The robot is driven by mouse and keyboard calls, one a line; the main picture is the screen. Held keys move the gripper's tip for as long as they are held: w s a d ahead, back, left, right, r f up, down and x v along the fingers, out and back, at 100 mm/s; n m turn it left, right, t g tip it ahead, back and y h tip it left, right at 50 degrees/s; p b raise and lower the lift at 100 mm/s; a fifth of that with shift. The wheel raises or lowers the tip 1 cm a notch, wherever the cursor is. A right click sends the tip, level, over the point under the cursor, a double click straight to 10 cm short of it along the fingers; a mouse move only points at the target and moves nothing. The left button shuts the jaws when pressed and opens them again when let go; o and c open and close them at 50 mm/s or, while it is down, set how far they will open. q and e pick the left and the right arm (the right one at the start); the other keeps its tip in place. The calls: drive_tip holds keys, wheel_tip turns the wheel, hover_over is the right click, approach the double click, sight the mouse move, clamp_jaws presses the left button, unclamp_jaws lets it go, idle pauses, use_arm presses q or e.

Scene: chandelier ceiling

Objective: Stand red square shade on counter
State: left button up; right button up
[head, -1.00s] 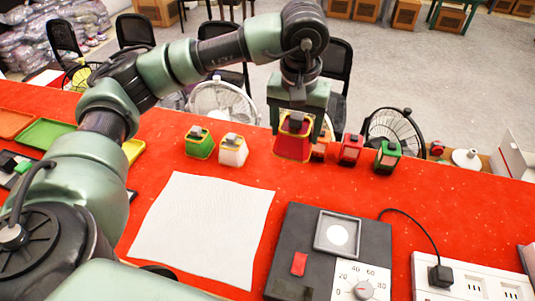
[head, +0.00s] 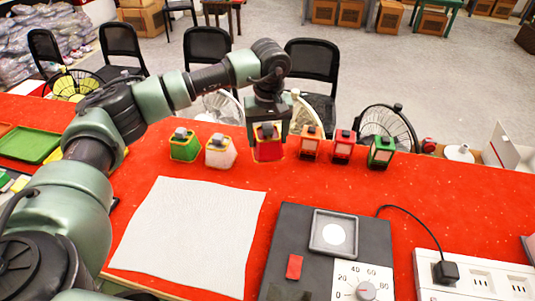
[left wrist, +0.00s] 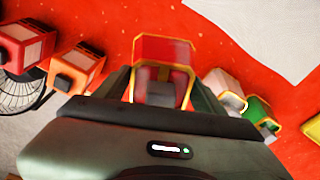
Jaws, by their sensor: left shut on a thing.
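The red square shade (head: 268,151) has a yellow rim and is upright at the back of the red counter (head: 330,185). My left gripper (head: 268,131) points down from above and is shut on its top part. In the left wrist view, the red shade (left wrist: 165,50) sits between the two fingers of the left gripper (left wrist: 160,92). The shade's base is at or very near the counter top; I cannot tell whether it touches. My right gripper is not in view.
A white shade (head: 220,155) and a green shade (head: 184,150) stand close on the left. Orange (head: 309,147), red (head: 342,151) and green (head: 381,156) lanterns stand on the right. A pale cloth (head: 190,235) and a dial box (head: 290,228) lie in front.

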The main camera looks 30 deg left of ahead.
sight(269, 128)
use_arm(q)
wheel_tip(269, 128, down, 7)
drive_tip(key=shift+p, duration=0.45)
drive_tip(key=shift+f, duration=0.2)
drive_tip(key=o, duration=1.4)
drive_tip(key=shift+r, duration=0.2)
drive_tip(key=shift+d+r, duration=0.1)
drive_tip(key=shift+r, duration=0.2)
drive_tip(key=r, duration=0.3)
drive_tip(key=r+b, duration=0.1)
drive_tip(key=r, duration=0.3)
drive_tip(key=s+r+b, duration=0.1)
drive_tip(key=r, duration=0.3)
drive_tip(key=shift+d+r, duration=0.1)
drive_tip(key=shift+d, duration=0.3)
